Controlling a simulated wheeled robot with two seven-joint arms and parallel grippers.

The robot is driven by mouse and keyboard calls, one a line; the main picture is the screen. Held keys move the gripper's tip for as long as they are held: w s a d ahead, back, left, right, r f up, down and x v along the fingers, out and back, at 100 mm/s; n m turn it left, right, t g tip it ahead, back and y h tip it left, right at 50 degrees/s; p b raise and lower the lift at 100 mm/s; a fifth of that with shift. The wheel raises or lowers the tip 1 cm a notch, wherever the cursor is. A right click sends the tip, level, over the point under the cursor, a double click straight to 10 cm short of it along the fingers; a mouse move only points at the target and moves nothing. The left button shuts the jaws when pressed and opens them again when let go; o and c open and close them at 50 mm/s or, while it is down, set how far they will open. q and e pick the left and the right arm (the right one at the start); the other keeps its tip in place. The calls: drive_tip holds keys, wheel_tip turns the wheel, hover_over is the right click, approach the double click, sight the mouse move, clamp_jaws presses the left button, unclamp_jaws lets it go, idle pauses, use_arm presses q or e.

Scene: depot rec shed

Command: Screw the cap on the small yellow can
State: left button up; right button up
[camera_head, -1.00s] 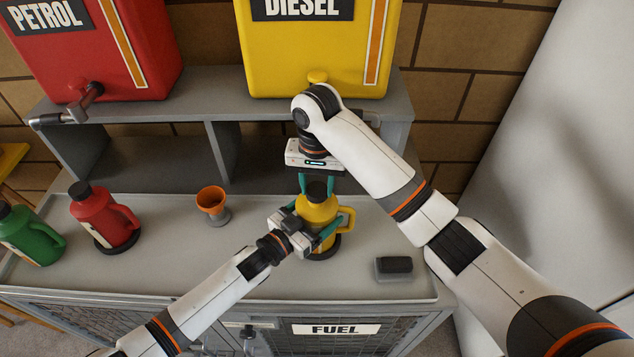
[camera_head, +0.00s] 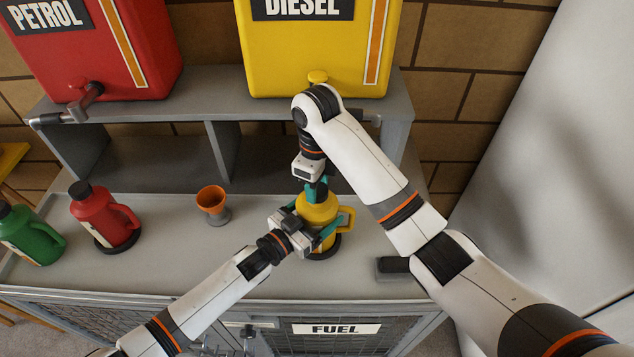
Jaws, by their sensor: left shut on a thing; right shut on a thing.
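The small yellow can (camera_head: 318,207) stands upright on a dark round base (camera_head: 326,250) on the grey bench, its handle to the right. My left gripper (camera_head: 318,236) is shut on the can's body from the front left. My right gripper (camera_head: 317,188) comes down from above and is shut on the dark cap (camera_head: 319,192) at the can's mouth. The fingers and wrist hide part of the cap, so I cannot see how it sits on the neck.
A red can (camera_head: 98,217), a green can (camera_head: 28,236) and an orange funnel (camera_head: 212,200) stand to the left. A dark block on a grey pad (camera_head: 393,265) lies right, partly behind my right arm. Red petrol (camera_head: 95,50) and yellow diesel (camera_head: 310,55) tanks stand on the shelf behind.

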drive_tip(key=shift+w, duration=0.1)
drive_tip(key=o, duration=0.9)
drive_tip(key=shift+o, duration=0.2)
drive_tip(key=shift+r, duration=2.25)
drive_tip(key=shift+c, duration=0.4)
